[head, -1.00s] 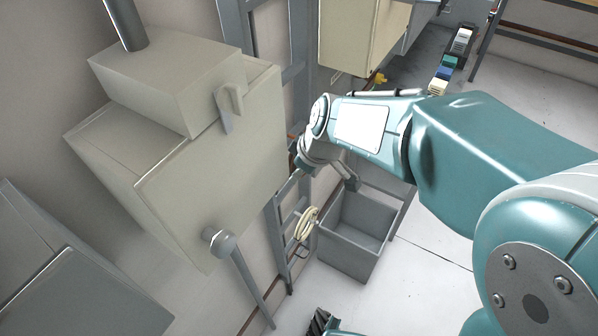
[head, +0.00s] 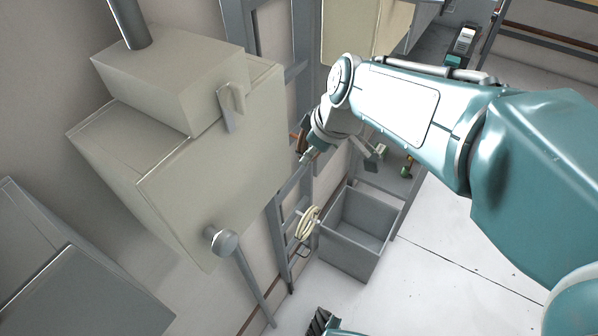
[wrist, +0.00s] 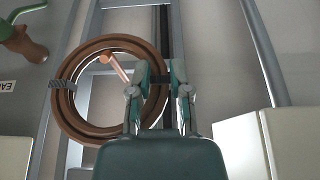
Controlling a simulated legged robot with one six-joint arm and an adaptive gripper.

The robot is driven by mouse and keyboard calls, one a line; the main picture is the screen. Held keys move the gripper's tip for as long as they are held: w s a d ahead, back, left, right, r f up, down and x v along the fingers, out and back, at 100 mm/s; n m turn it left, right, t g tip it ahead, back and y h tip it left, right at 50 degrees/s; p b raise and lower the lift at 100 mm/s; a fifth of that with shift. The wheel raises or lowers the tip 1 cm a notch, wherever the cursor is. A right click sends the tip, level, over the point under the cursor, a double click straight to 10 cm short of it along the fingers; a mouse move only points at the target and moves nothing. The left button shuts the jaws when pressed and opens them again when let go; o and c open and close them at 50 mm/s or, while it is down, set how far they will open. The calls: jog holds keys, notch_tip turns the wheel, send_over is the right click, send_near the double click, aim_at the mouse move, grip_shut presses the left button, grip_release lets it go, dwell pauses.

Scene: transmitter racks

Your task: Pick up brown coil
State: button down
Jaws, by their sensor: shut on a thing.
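The brown coil (wrist: 70,112) is a thick ring with dark bands, upright in front of a grey rack frame in the wrist view. My gripper (wrist: 160,78) is shut on its right side, at a dark band. A copper-coloured peg (wrist: 117,67) shows inside the ring's opening. I cannot tell whether the coil touches it. In the head view my gripper (head: 307,156) is beside the rack, right of the large beige cabinet, and the coil is mostly hidden there.
The beige cabinet (head: 215,165) with handles stands close on the left. A cream coil (head: 307,222) hangs lower on the rack (head: 285,245). An open grey bin (head: 350,250) stands below my arm. Floor at the lower right is clear.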

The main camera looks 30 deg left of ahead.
jog(key=s+d, duration=0.1)
jog(key=d, duration=1.6)
jog(key=shift+s+d, duration=0.25)
jog(key=shift+s, duration=0.15)
jog(key=shift+w, duration=0.15)
